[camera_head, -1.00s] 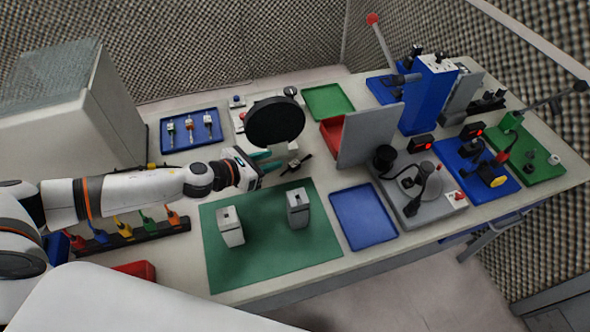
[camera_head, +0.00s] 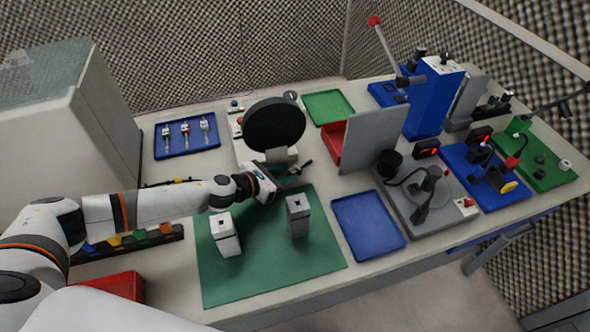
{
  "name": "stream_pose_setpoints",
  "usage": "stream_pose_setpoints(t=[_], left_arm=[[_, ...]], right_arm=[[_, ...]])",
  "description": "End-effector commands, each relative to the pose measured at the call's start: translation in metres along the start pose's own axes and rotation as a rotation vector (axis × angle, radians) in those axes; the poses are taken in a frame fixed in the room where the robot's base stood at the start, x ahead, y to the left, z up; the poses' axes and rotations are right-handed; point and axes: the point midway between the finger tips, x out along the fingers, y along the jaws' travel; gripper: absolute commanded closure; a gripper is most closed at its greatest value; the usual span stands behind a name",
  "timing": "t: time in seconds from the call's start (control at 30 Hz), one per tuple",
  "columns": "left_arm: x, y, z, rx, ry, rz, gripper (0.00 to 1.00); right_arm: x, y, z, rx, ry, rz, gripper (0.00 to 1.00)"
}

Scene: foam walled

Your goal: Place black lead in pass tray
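A small black lead (camera_head: 306,163) with a lighter end lies on the table beside the black disc, at the back edge of the green mat. Part of it is hidden by my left gripper (camera_head: 294,173). The gripper reaches in from the left, with its teal fingers low and close against the lead. I cannot tell whether the fingers are open or have closed on it. A green tray (camera_head: 329,107) lies empty at the back, beyond the disc; no label shows which tray is the pass tray. My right gripper is not in view.
A round black disc (camera_head: 274,125) stands behind my gripper. A grey upright panel (camera_head: 372,139) partly hides a red tray (camera_head: 331,141). Two grey blocks stand on the green mat (camera_head: 270,275). An empty blue tray (camera_head: 368,221) lies to its right.

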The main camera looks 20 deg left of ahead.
Motion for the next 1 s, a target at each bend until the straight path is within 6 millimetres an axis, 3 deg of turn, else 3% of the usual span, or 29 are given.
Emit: stream_pose_setpoints(t=[0.13,0.4,0.43,0.63,1.0], left_arm=[[0.017,0.0,-0.001,-0.001,0.002,0.0,0.67],[0.02,0.0,0.0,0.0,0.001,-0.001,0.67],[0.02,0.0,0.0,0.0,0.001,-0.001,0.69],[0.02,0.0,0.0,0.0,0.0,-0.001,1.0],[0.018,0.0,-0.006,0.002,0.002,0.0,1.0]], right_arm=[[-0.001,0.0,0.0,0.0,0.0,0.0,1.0],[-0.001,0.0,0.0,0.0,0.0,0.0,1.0],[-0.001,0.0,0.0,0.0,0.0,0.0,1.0],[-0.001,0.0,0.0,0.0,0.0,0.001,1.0],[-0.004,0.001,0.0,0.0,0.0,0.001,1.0]])
